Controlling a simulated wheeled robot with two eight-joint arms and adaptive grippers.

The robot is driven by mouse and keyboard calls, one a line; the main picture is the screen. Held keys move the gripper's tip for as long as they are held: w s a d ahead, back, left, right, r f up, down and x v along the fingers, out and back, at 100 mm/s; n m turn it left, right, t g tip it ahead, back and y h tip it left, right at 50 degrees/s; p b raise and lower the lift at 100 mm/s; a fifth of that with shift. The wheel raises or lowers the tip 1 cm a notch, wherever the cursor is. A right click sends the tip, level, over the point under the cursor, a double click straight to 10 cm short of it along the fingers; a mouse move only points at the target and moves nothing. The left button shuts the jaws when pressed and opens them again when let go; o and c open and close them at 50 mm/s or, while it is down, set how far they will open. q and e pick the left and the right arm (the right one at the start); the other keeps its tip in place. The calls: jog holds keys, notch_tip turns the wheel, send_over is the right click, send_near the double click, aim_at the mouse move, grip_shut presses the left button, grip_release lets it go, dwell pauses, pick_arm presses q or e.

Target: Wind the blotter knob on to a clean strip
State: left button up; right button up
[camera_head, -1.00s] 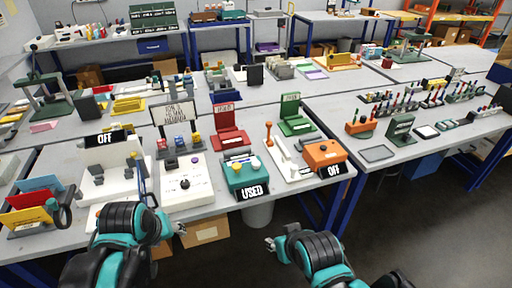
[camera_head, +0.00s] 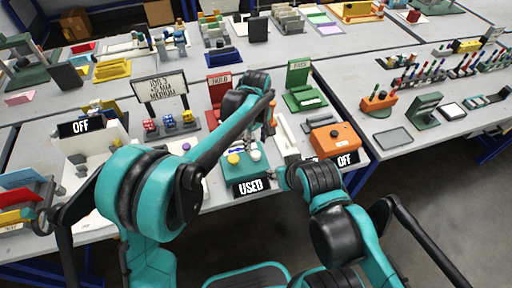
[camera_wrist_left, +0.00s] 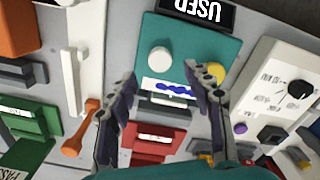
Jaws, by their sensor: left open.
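The teal blotter box (camera_head: 232,173) stands near the table's front edge, with a black sign reading USED (camera_head: 250,187) on its front. In the left wrist view, seen upside down, its top has a white round knob (camera_wrist_left: 159,59), a yellow round knob (camera_wrist_left: 215,72) and a white strip with blue ink marks (camera_wrist_left: 167,89). My left gripper (camera_wrist_left: 162,78) is open above the box, its fingers apart over the strip's two sides, and holds nothing. In the head view it (camera_head: 250,148) partly hides the box top.
An orange box (camera_head: 333,139) with an OFF sign stands to the right. A red stand (camera_head: 217,88) and a green stand (camera_head: 299,76) are behind. An orange-handled tool (camera_wrist_left: 80,135) lies close to my left gripper. A white panel with a black knob (camera_wrist_left: 300,89) is beside the blotter.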

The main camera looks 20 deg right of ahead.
aim_at(256, 154)
pick_arm(q)
notch_tip(256, 154, down, 6)
jog(key=shift+r+b, duration=0.1)
jog(key=shift+b, duration=0.8)
jog(key=c, duration=1.2)
